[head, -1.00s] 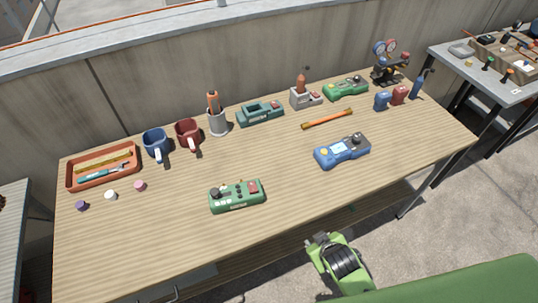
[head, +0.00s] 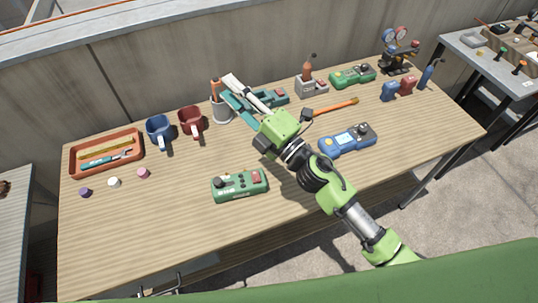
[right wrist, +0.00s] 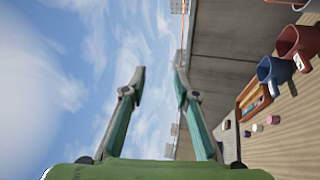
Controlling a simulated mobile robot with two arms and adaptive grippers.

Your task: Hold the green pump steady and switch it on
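Two green devices lie on the table, and I cannot tell for certain which is the pump. One green device (head: 239,185), with dark knobs and a red switch, lies flat near the front middle. A brighter green device (head: 352,76) lies at the back right. My right gripper (head: 228,88) is raised over the back middle of the table, pointing to the upper left. Its teal fingers are spread and empty, as the right wrist view (right wrist: 159,74) also shows. It partly covers a teal device (head: 268,98). My left gripper is out of view.
A blue device (head: 347,140) lies beside my right arm. Behind are a blue mug (head: 158,133), a red mug (head: 190,122) and an orange-red tray (head: 74,166). A gauge stand (head: 397,62) is at the back right. The front left of the table is clear.

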